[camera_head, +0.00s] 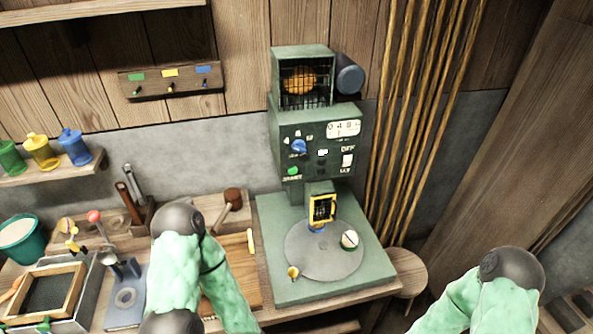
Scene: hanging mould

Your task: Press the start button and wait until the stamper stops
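The green stamping machine (274,150) stands against the back wall. A round green button (293,171) with a small label under it sits at the lower left of its front panel; I cannot read the label clearly. A blue knob (299,146) is above it. The stamper head (322,208), with a yellow-framed opening, hangs over a round grey plate (300,255). A round pale piece with a green mark (349,240) and a small yellow cup (293,272) are on the plate. Both my arms show as green padded sleeves with dark joints; neither gripper shows.
Left of the machine is a wooden bench with a mallet (233,197), a wooden board and a framed tray (45,291). Coloured bottles (75,146) stand on a shelf. Ropes (415,120) hang right of the machine, above a round stool (409,272).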

